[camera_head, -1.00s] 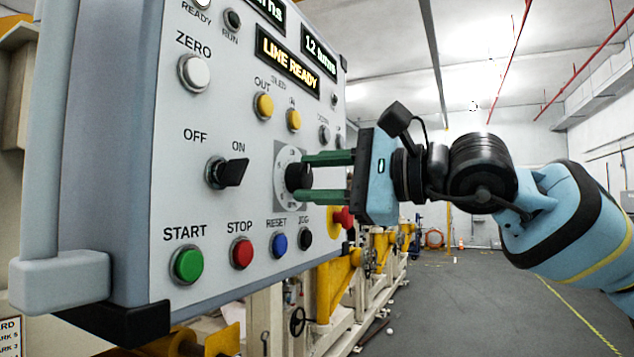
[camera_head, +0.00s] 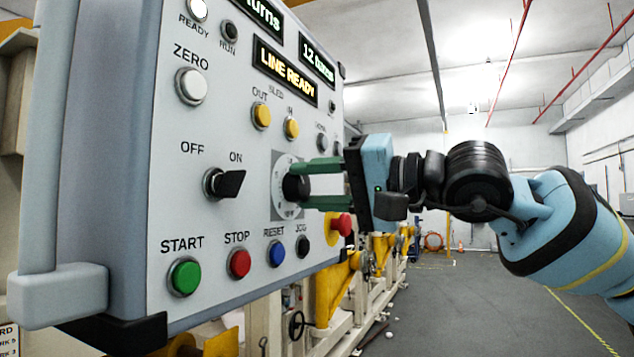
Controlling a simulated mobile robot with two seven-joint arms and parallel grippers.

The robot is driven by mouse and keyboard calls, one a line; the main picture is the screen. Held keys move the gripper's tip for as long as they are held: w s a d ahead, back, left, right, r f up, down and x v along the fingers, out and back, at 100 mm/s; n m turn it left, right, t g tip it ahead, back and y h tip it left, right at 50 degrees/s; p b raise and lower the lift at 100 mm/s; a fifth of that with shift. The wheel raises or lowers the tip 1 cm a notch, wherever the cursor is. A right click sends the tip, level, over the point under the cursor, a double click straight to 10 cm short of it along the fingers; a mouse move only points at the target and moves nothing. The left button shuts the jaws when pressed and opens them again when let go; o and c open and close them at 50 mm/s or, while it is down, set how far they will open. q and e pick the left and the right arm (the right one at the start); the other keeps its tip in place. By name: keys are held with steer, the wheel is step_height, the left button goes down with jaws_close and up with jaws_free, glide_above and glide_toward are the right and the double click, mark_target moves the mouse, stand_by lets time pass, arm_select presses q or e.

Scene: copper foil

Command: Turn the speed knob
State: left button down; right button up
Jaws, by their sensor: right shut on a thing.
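The speed knob (camera_head: 291,188) is a black round knob on a light dial plate (camera_head: 280,206) at the right part of the grey control panel (camera_head: 130,140). My right gripper (camera_head: 308,185) has its green fingers shut on the knob, one above the other and tilted. The fingertips partly hide the knob's right side. My left gripper is not in view.
An OFF/ON switch (camera_head: 224,183) sits left of the dial. Green START (camera_head: 184,276), red STOP (camera_head: 238,263) and blue RESET (camera_head: 275,253) buttons lie below. A red emergency button (camera_head: 342,224) is just below the right gripper. Open floor (camera_head: 470,310) lies to the right.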

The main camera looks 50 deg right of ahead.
steer(key=shift+r+n, duration=0.1)
steer(key=shift+n, duration=1.9)
steer(key=shift+p, duration=0.3)
steer(key=o, duration=1)
steer(key=b+v, duration=0.2)
steer(key=v, duration=0.5)
steer(key=shift+s+d, duration=0.1)
steer(key=shift+s, duration=0.3)
